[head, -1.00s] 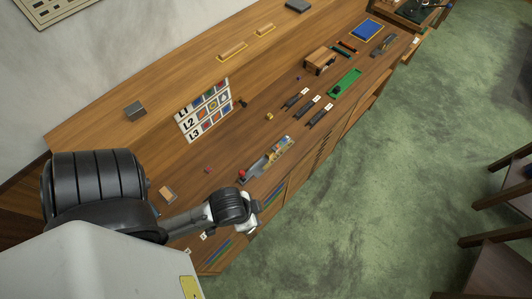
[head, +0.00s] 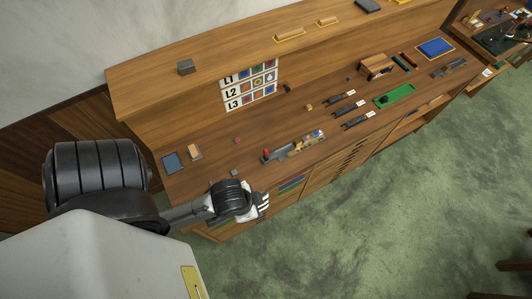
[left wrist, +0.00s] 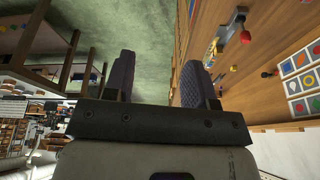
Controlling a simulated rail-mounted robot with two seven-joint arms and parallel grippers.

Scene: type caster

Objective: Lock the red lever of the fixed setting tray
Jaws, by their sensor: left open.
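The fixed setting tray (head: 298,146) is a grey, narrow tray with small coloured pieces in it, lying near the front edge of the wooden bench. Its red lever knob (head: 266,153) stands at the tray's left end. In the left wrist view the red knob (left wrist: 246,37) shows at the upper right, beside part of the tray. My left gripper (left wrist: 155,80) is open with nothing between its two dark fingers. In the head view the left gripper (head: 262,205) is at the bench's front edge, below the lever and apart from it; the wrist partly hides it. My right gripper is not in view.
A chart with rows L1 to L3 (head: 249,87) leans at the back of the bench. A blue tile (head: 173,163) and a tan block (head: 195,152) lie left. Dark holders (head: 350,110) and a green tray (head: 396,96) lie right. Green floor is open in front.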

